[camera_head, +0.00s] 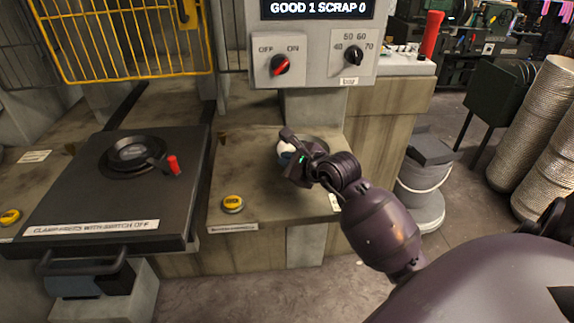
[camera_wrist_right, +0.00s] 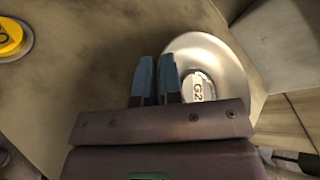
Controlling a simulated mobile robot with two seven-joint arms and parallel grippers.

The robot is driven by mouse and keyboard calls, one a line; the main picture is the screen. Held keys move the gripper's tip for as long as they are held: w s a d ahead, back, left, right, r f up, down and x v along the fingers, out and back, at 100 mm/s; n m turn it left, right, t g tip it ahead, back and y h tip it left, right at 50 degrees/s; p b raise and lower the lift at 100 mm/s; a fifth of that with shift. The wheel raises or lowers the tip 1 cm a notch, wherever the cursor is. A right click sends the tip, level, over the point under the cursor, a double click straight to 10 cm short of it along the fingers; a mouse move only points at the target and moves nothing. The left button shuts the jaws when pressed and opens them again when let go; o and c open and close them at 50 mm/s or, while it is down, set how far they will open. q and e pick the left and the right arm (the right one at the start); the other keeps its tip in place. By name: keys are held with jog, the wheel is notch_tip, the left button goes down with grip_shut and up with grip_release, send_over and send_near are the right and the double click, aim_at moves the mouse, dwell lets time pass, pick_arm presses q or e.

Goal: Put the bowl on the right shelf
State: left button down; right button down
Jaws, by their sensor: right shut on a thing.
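The bowl (camera_wrist_right: 228,66) is a pale, shiny metal round piece with a "G2" mark at its middle. In the head view a small part of the bowl (camera_head: 283,152) shows behind my right gripper (camera_head: 291,158). In the right wrist view the blue fingers of my right gripper (camera_wrist_right: 156,78) are shut on the left rim of the bowl. The bowl is over the worn tan shelf (camera_head: 247,170) on the right, below the control box. I cannot tell whether it touches the shelf. My left gripper is not in view.
A yellow button (camera_head: 232,203) is on the shelf's front left. A control box (camera_head: 315,55) with a red knob (camera_head: 280,65) rises behind. Left stands a black plate (camera_head: 110,195) with a round chuck (camera_head: 133,152). A bucket (camera_head: 423,180) is right of the shelf.

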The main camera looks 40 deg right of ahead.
jog(key=shift+f, duration=0.55)
jog(key=shift+f, duration=0.15)
jog(key=c, duration=1.3)
grip_release()
jog(key=shift+s+r, duration=0.15)
jog(key=shift+r, duration=0.05)
jog(key=p+v, duration=0.1)
jog(key=v, duration=1)
jog(key=shift+s+r, duration=0.15)
jog(key=shift+s, duration=0.2)
